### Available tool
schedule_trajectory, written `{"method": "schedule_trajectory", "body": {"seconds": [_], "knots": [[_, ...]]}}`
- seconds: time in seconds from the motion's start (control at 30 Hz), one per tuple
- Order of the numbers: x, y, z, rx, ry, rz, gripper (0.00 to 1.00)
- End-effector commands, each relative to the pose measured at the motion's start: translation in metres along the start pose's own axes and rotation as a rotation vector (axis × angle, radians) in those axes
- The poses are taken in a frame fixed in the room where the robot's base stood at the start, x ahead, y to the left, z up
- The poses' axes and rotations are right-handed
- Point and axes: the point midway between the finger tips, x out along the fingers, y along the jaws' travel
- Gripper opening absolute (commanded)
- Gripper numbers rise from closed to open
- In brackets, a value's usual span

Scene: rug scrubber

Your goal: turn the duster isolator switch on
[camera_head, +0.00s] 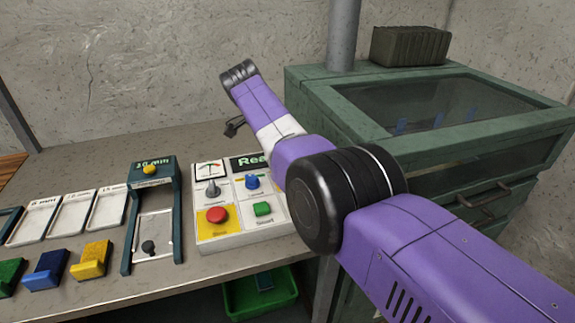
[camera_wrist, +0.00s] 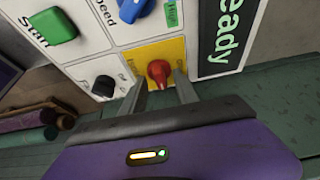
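In the wrist view, a red rotary switch (camera_wrist: 158,72) sits on a yellow plate (camera_wrist: 140,56) on the white control panel. I take it to be the isolator switch; no duster label is readable. My gripper (camera_wrist: 160,82) is open, with one fingertip on each side of the red switch. Gaps show between switch and fingers; contact cannot be told. In the head view the control panel (camera_head: 232,236) stands on the bench, its right part hidden behind my arm. My gripper and this switch cannot be made out there.
Near the switch are a black knob (camera_wrist: 103,86), a blue knob (camera_wrist: 131,10), a green button (camera_wrist: 52,26) and the "Ready" display (camera_wrist: 228,35). A red button (camera_head: 216,215) sits on the panel's left. A green cabinet (camera_head: 455,145) stands right of the bench.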

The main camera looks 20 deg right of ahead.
Motion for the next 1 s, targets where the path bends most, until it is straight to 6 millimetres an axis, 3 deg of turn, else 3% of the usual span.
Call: {"method": "schedule_trajectory", "body": {"seconds": [0.27,0.37,0.63,1.0], "knots": [[-0.004,-0.001,0.000,0.000,0.000,-0.002,0.36],[-0.014,-0.001,0.000,0.000,0.000,-0.004,0.36],[-0.064,0.000,-0.002,-0.002,0.001,0.001,0.36],[-0.078,0.001,0.000,-0.001,0.000,0.001,0.36]]}}
